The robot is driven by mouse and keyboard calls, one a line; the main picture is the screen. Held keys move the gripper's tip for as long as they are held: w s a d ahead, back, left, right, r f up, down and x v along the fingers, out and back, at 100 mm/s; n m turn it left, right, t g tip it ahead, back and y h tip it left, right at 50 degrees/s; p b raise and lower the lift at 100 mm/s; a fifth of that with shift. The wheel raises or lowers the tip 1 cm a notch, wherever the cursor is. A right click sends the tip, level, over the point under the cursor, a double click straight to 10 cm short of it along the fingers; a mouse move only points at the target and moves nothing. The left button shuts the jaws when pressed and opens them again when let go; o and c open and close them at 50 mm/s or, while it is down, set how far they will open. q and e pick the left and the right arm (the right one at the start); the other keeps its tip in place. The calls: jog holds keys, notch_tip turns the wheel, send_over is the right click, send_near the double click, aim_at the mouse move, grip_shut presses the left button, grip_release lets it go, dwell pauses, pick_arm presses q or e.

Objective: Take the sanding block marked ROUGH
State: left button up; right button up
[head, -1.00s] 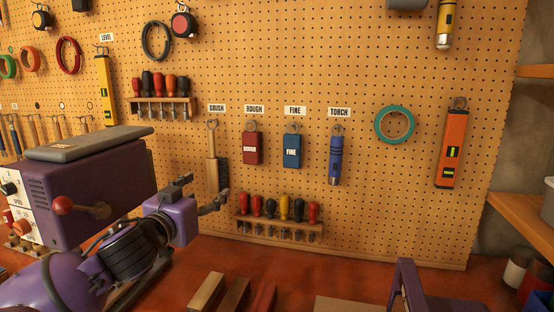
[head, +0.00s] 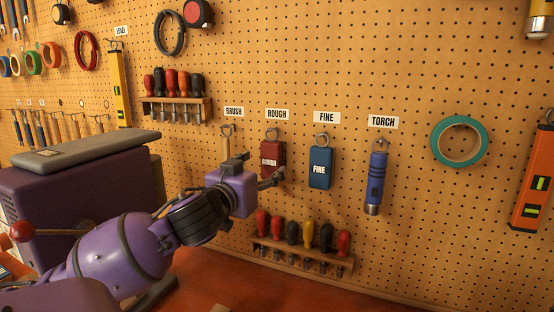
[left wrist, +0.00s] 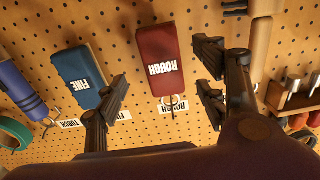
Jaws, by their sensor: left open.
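The red sanding block marked ROUGH (head: 271,158) hangs from a hook on the pegboard under its ROUGH label (head: 277,114). My left gripper (head: 256,169) is just in front of it, covering its lower part in the head view. In the left wrist view, which is upside down, the red block (left wrist: 160,55) shows between the open fingers of my left gripper (left wrist: 163,88). The fingers look apart from the block, and nothing is held. The blue FINE block (head: 320,167) hangs right beside it. My right gripper is not in view.
A brush (head: 226,145), partly hidden behind my gripper, hangs left of the red block. The blue torch (head: 375,183) hangs farther right. A screwdriver rack (head: 300,256) is mounted below. A purple machine (head: 75,195) stands on the bench at left.

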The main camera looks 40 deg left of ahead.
aim_at(269, 161)
pick_arm(q)
jog(key=shift+w+a+r, duration=0.1)
jog(key=shift+w+r, duration=0.2)
jog(key=shift+w, duration=0.15)
jog(key=x, duration=0.5)
jog(key=shift+a+f, duration=0.1)
jog(key=shift+a, duration=0.1)
jog(key=shift+s, duration=0.1)
jog(key=c, duration=1.3)
